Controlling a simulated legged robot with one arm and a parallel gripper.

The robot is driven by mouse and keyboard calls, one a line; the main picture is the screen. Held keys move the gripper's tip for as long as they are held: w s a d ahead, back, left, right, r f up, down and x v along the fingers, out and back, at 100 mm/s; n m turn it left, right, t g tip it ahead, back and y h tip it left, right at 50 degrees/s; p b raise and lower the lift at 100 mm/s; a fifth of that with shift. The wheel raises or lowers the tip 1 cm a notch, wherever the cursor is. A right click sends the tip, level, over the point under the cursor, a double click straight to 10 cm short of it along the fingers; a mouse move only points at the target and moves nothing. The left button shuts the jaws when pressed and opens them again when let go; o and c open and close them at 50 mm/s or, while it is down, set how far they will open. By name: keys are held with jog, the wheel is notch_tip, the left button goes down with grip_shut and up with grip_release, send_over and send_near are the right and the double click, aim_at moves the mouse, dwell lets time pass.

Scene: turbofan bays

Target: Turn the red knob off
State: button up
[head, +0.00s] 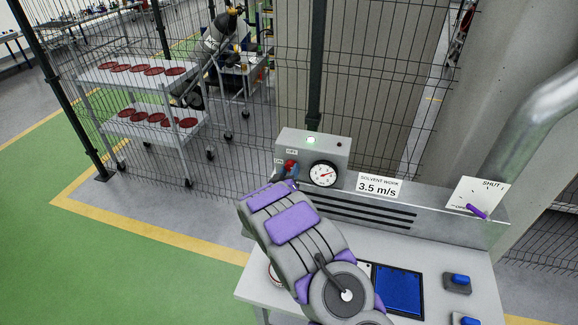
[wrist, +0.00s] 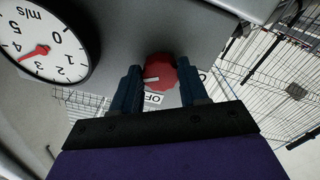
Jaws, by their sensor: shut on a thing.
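The red knob (wrist: 160,72) sits on the front of a grey control box (head: 332,147), left of a round gauge in the head view. My gripper (wrist: 159,70) has its two dark blue fingers on either side of the knob and is shut on it. In the wrist view the knob's white mark points left, and an OFF label (wrist: 152,98) lies just below it. In the head view a bit of the red knob (head: 290,165) shows, with my arm below it. The gauge needle (wrist: 32,54) points between 3 and 4.
A sign (head: 379,186) reads 3.5 m/s. A bench with a blue panel (head: 398,290) and blue switches (head: 460,280) stands in front. A purple lever (head: 476,211) is at right. Mesh fencing (head: 230,100) stands behind.

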jog(key=n+p, duration=0.2)
jog(key=n, duration=0.1)
jog(key=shift+a+r, duration=0.1)
jog(key=shift+r, duration=0.05)
jog(key=n+p, duration=0.2)
jog(key=n, duration=0.1)
jog(key=shift+r+n, duration=0.1)
jog(key=shift+n, duration=0.2)
jog(key=n+p, duration=0.2)
jog(key=n, duration=0.3)
jog(key=shift+n, duration=0.4)
jog(key=o, duration=0.7)
jog(key=shift+f, duration=0.2)
jog(key=shift+o, duration=1.4)
jog(key=shift+w+a+f, duration=0.1)
jog(key=shift+w, duration=0.05)
jog(key=shift+o, duration=0.4)
